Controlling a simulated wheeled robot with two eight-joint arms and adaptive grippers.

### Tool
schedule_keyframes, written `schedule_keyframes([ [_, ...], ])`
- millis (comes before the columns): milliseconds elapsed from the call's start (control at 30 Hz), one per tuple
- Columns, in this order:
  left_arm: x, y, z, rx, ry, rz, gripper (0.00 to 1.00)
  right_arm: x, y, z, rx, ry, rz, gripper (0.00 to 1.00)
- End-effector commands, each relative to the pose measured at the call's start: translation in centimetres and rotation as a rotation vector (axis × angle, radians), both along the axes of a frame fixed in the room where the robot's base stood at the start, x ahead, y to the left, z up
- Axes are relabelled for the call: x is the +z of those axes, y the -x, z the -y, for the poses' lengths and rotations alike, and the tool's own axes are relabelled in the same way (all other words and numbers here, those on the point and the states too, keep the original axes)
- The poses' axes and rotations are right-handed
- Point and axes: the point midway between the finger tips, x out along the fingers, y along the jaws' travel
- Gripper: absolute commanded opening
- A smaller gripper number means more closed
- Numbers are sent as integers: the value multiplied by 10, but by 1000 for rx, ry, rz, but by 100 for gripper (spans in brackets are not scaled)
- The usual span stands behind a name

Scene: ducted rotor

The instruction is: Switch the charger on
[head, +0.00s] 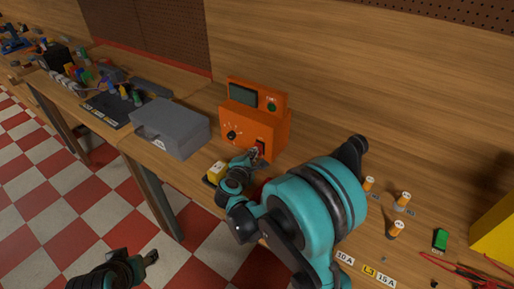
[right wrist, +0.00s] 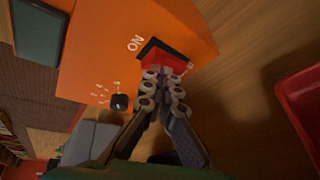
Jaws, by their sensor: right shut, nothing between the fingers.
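The orange charger (head: 240,129) stands on the bench at the back, with a dark display (head: 243,96), a black knob (head: 231,135) and a switch low on its front right. In the right wrist view the red rocker switch (right wrist: 177,63) sits in a black frame beside the word ON. My right gripper (head: 254,154) is shut and empty, its fingertips (right wrist: 165,78) at the switch and covering part of it. I cannot tell whether they touch it. My left gripper (head: 150,257) hangs low at the left, away from the bench; its jaw state is unclear.
A red bin (right wrist: 300,105) shows at the right wrist view's edge.

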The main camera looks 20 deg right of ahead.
Motion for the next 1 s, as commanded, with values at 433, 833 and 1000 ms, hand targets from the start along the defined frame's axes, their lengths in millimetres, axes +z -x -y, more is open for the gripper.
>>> schedule_keyframes([
  [433,1,0,0,0,0,0,50,1,-2,2,0,0,0,0],
  [833,-7,0,0,0,0,0,50,-6,6,-8,2,0,0,0],
  [1000,-8,0,0,0,0,0,50,-7,9,-11,0,0,0,0],
])
